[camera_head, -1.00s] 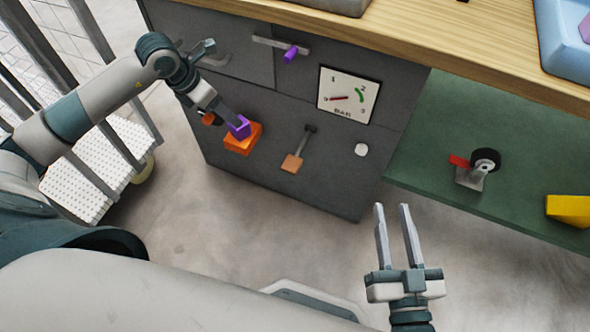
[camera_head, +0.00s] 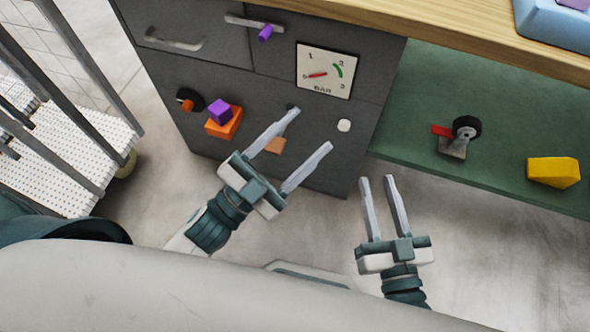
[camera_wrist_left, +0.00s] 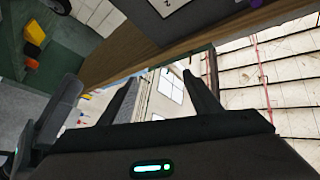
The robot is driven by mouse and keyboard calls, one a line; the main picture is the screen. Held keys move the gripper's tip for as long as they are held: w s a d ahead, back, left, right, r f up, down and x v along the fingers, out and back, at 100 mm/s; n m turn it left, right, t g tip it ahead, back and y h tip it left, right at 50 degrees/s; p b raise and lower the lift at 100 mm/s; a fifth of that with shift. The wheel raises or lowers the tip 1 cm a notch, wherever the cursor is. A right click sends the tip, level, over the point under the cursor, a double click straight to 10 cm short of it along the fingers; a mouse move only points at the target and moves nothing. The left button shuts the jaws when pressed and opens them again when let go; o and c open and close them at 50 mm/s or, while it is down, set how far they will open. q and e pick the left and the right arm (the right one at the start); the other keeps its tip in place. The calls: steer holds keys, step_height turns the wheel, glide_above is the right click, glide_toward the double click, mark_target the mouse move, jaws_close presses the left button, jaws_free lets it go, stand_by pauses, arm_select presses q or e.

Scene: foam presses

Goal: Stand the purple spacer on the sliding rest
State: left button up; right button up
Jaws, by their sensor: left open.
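The purple spacer (camera_head: 219,110) is a small block on top of the orange sliding rest (camera_head: 224,125), which juts from the dark cabinet front. Nothing grips the spacer. My left gripper (camera_head: 313,128) is open and empty, to the right of the rest and apart from it. Its spread fingers also show in the left wrist view (camera_wrist_left: 163,90), with no spacer or rest between them. My right gripper (camera_head: 376,180) has its fingers apart and empty, over the floor in front of the green shelf.
The cabinet front (camera_head: 175,70) has a dial (camera_head: 324,70), a white button (camera_head: 344,125), a bar with a purple knob (camera_head: 265,33) and an orange-ended lever (camera_head: 276,146) partly behind my left gripper. The green shelf (camera_head: 480,100) holds a caster (camera_head: 460,137) and a yellow block (camera_head: 553,171).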

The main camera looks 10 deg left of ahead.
arm_select(q)
step_height(320, 180, down, 8)
steer(key=s+n+g+y, duration=0.1)
steer(key=s+n+y, duration=0.2)
steer(key=n+y, duration=0.4)
steer(key=n, duration=0.4)
steer(key=shift+a+n, duration=0.2)
steer(key=shift+n, duration=0.1)
steer(key=shift+w, duration=0.1)
